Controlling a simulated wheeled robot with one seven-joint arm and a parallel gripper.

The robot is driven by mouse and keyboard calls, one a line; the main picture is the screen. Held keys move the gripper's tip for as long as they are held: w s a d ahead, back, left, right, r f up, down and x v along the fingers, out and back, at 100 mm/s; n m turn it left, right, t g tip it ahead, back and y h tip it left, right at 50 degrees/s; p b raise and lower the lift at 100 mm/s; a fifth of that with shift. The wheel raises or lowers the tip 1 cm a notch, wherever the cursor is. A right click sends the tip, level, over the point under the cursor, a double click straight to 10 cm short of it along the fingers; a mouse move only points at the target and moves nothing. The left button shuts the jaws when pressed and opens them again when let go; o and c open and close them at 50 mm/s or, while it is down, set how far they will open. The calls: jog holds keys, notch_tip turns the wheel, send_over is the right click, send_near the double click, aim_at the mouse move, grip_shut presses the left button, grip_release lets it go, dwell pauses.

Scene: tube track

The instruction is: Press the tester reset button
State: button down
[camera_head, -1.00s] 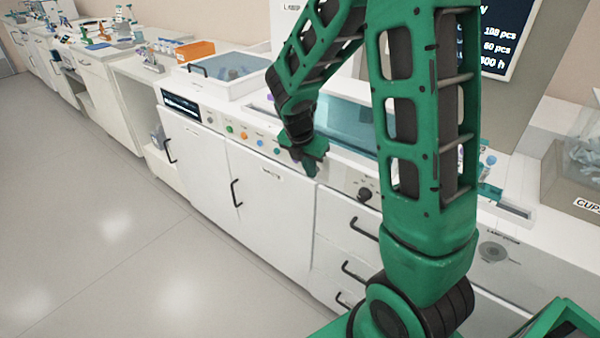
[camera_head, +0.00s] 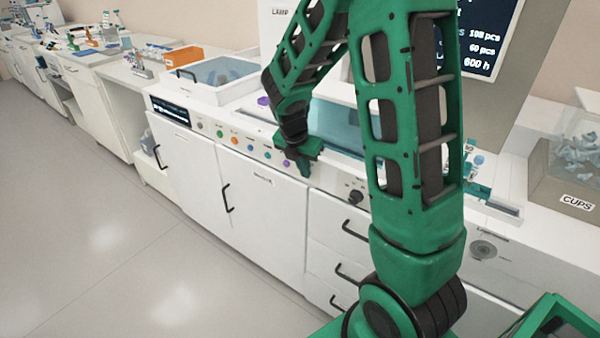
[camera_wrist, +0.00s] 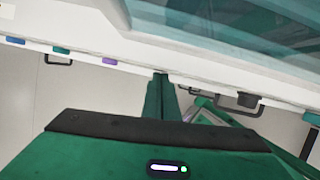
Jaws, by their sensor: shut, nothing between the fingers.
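A row of small coloured buttons runs along the white front panel (camera_head: 210,128) of the counter unit. An orange button (camera_head: 234,140) and a purple button (camera_head: 286,163) are in this row. The labels are too small to read, so I cannot tell which button is the reset. My gripper (camera_head: 302,166) is shut and empty, close to the panel's right part, beside the purple button. In the wrist view its narrow tip (camera_wrist: 160,82) is by the panel edge, between the purple button (camera_wrist: 109,61) and a black knob (camera_wrist: 238,99). I cannot tell whether it touches the panel.
A black knob (camera_head: 356,197) sits right of the buttons. A dark display (camera_head: 169,109) is at the panel's left end. Cabinet doors with black handles (camera_head: 228,197) lie below. The floor at left is clear.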

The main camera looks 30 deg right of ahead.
jog(key=shift+w+d+r, duration=0.15)
jog(key=shift+d+r, duration=0.1)
jog(key=shift+d, duration=0.25)
jog(key=s+a+r, duration=0.3)
jog(key=a+r, duration=0.4)
jog(key=r, duration=0.2)
jog(key=shift+s+a, duration=0.3)
jog(key=s+d+m+g+y, duration=0.1)
jog(key=s+d+m+y, duration=0.1)
jog(key=s+m, duration=1.1)
jog(key=s+d+r+m+y, duration=0.1)
jog(key=s+d+m, duration=0.3)
jog(key=s+m, duration=1)
jog(key=m, duration=0.3)
jog(key=shift+s+d+r+g+y, duration=0.2)
jog(key=shift+s+r+g+y, duration=0.05)
jog(key=shift+g+y, duration=0.15)
